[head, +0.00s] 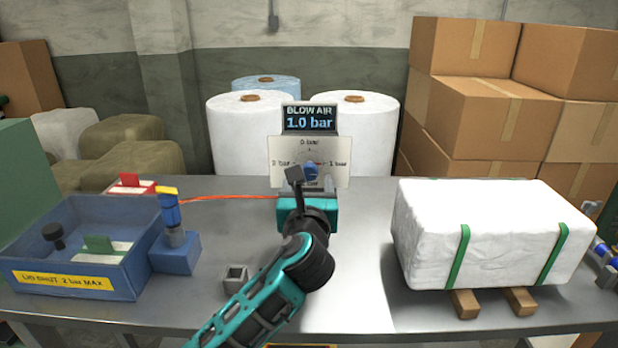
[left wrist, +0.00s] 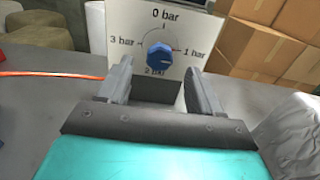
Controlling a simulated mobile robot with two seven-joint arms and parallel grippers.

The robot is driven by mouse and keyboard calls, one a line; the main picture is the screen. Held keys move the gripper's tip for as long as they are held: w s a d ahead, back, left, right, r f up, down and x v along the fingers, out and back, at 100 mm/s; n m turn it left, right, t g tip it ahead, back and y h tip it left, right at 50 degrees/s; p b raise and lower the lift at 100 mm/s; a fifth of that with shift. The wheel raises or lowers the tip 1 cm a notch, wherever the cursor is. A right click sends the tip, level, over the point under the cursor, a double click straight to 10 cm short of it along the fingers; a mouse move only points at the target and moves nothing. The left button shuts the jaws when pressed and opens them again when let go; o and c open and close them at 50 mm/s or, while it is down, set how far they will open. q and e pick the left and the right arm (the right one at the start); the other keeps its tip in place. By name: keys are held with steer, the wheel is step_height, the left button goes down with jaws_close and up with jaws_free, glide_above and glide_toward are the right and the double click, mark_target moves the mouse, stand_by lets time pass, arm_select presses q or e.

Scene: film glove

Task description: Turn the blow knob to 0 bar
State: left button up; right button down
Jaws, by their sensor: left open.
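The blow knob (left wrist: 159,56) is blue and sits on a pale dial panel (left wrist: 110,22). The dial has 0 bar at the top, 1 bar at the right, 2 bar at the bottom and 3 bar at the left. The knob's light mark points right, toward 1 bar. The display (head: 309,118) above the panel reads BLOW AIR 1.0 bar. My left gripper (left wrist: 159,72) is open, its fingers on either side of the knob in the left wrist view, with gaps visible. In the head view my left gripper (head: 296,178) partly hides the knob. My right gripper is not in view.
A small grey square holder (head: 235,278) sits near my left arm. A white strapped bale (head: 490,235) lies right. An orange hose (head: 230,197) crosses the table (head: 365,290).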

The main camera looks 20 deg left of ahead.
mark_target(309, 172)
arm_select(q)
steer(key=shift+x, duration=2.05)
steer(key=shift+c, duration=0.2)
steer(key=c, duration=1)
